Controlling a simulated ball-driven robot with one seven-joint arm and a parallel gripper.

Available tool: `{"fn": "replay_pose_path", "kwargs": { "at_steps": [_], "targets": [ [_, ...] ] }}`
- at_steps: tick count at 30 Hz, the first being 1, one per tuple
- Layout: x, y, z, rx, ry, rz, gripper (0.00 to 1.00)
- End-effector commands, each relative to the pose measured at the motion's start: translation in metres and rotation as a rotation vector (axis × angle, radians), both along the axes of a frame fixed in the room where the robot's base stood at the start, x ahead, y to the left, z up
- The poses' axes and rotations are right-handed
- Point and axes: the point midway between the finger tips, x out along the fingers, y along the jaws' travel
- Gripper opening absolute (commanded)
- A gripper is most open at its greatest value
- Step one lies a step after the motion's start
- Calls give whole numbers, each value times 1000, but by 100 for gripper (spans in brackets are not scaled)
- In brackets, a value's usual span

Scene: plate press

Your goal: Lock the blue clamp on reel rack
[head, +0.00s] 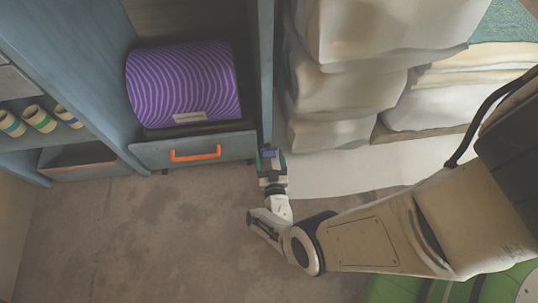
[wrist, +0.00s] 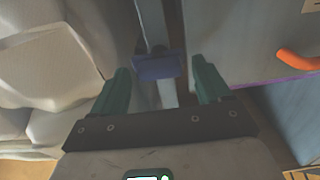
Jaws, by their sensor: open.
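The blue clamp (wrist: 158,66) is a small dark-blue block on a narrow upright post in the wrist view. In the head view the clamp (head: 268,153) shows small at the lower end of the reel rack's right-hand post. The reel rack (head: 266,70) is a blue-grey frame holding a large purple striped reel (head: 185,85). My gripper (head: 271,159) is at the clamp, its green fingers open. In the wrist view my gripper (wrist: 161,73) has one finger on each side of the clamp, with gaps visible. Whether the clamp lies fully between the fingertips or just beyond them, I cannot tell.
A grey drawer front with an orange handle (head: 196,153) is left of the clamp, below the reel. Stacked pale sacks (head: 345,80) stand close on the right. Small rolls (head: 40,118) sit on a shelf at far left. The brown floor (head: 140,230) is clear in front.

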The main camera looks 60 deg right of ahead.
Motion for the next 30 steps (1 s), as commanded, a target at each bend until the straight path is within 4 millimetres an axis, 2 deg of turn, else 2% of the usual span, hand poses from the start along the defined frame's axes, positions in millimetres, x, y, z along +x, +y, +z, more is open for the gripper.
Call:
{"fn": "replay_pose_path", "kwargs": {
  "at_steps": [6, 15, 30],
  "targets": [
    [10, -13, 0, -1, -1, 0, 77],
    [11, -13, 0, 0, 0, 1, 76],
    [9, -14, 0, 0, 0, -2, 29]
  ]
}}
